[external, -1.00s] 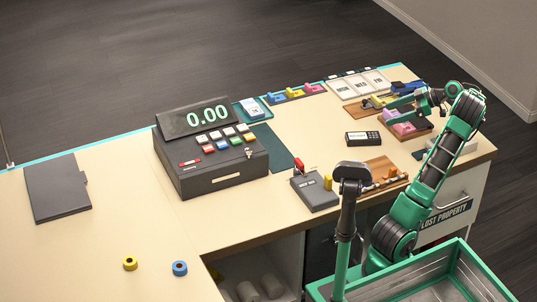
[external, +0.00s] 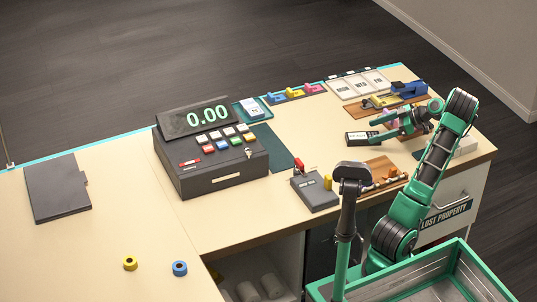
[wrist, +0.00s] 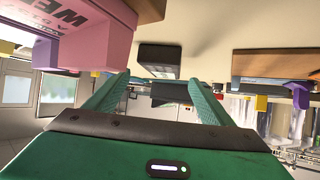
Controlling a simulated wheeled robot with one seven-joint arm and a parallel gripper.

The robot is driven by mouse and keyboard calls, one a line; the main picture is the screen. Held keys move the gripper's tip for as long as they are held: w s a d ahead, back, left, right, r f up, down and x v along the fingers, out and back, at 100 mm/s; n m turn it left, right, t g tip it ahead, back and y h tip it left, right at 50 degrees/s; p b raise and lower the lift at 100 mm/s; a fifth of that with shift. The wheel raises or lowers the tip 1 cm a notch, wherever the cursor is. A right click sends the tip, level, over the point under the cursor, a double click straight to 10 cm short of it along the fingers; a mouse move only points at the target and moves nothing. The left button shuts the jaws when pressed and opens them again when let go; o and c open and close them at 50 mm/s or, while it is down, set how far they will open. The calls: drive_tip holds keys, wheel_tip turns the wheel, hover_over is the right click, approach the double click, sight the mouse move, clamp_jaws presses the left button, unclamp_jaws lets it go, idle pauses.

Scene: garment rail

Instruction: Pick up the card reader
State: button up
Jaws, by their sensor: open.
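The card reader looks to be the small black box with a pale screen (external: 362,138), lying on the cream counter right of centre in the external view. In the wrist view a dark box (wrist: 160,55), apparently the same thing, is just beyond the fingertips, roughly centred between them. My gripper (external: 378,129) is open and empty, low over the counter at the right side of the box. Its two green fingers (wrist: 158,82) also show in the wrist view, spread apart. I cannot tell whether a fingertip touches the box.
A pink block (wrist: 95,35) is close on the left in the wrist view. A wooden board (wrist: 272,65) is to the right there.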

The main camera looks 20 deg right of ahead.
sight(364, 135)
drive_tip(key=shift+x, duration=2)
drive_tip(key=shift+s+f, duration=0.1)
drive_tip(key=shift+s, duration=0.05)
drive_tip(key=shift+c, duration=0.4)
drive_tip(key=c, duration=1.4)
